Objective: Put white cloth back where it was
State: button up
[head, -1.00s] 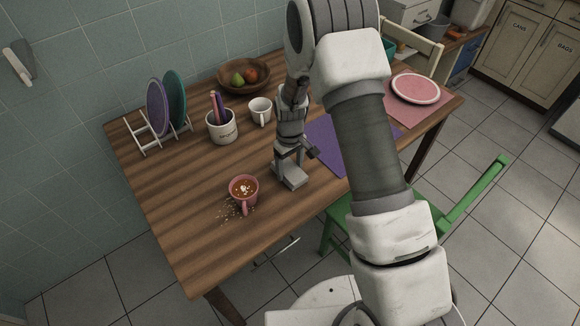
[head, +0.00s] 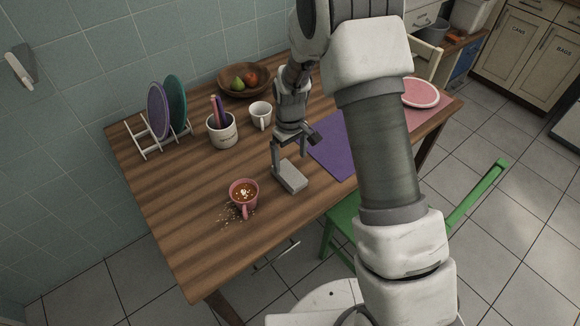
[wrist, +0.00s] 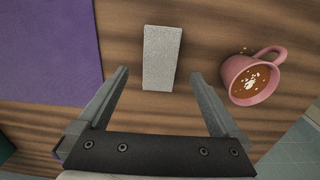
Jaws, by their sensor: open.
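A folded, pale grey-white rectangle, which I take to be the white cloth (head: 291,178), lies flat on the wooden table (head: 185,200), right of the pink mug. In the wrist view the cloth (wrist: 161,57) shows whole, just past and between my fingertips. My gripper (head: 292,157) is open and empty, close above or beside the cloth; in the wrist view its two fingers (wrist: 160,72) stand wide apart. I cannot tell whether a finger touches the cloth.
The pink mug (head: 244,193) of brown drink stands left of the cloth, with crumbs beside it. A purple mat (head: 330,147) lies to the right. A white mug (head: 260,115), utensil crock (head: 222,130) and dish rack (head: 145,150) stand behind. A whitish object (head: 20,65) hangs on the wall.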

notch_tip(320, 180, up, 7)
notch_tip(320, 180, up, 16)
jog(key=m+t, duration=0.3)
send_over(291, 174)
jog(key=s+d, duration=0.5)
jog(key=s, duration=0.3)
jog(key=s+d+r+m+t, duration=0.1)
jog(key=s+d+r+m, duration=0.1)
jog(key=s, duration=0.6)
jog(key=s+d+r+m+t, duration=0.1)
jog(key=s+d+r, duration=0.1)
jog(key=s+r, duration=0.3)
jog(key=s, duration=0.4)
jog(key=shift+d+r+m+t, duration=0.15)
jog(key=shift+d+m+t, duration=0.15)
jog(key=shift+m, duration=0.1)
jog(key=shift+r+p, duration=0.45)
jog(key=shift+p, duration=0.15)
